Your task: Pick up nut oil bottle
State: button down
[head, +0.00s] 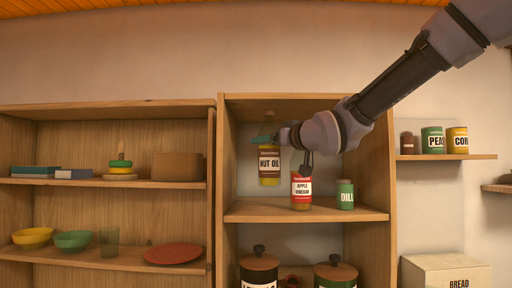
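The nut oil bottle (269,166) is yellow with a dark brown and white label. It hangs upright in the upper opening of the right cabinet, its base a little above the shelf (262,213). My gripper (268,140) reaches in from the right and is shut around the upper part of the bottle, just above the label. A teal finger part shows at its left. The fingertips are partly hidden.
A red apple vinegar bottle (301,188) stands close right of the nut oil bottle, under my wrist. A green dill jar (345,194) stands farther right. Cabinet walls close in both sides. Lidded canisters (258,270) stand below.

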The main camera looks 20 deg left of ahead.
jog(key=s+d, duration=0.5)
jog(key=d, duration=0.8)
jog(key=shift+d, duration=0.15)
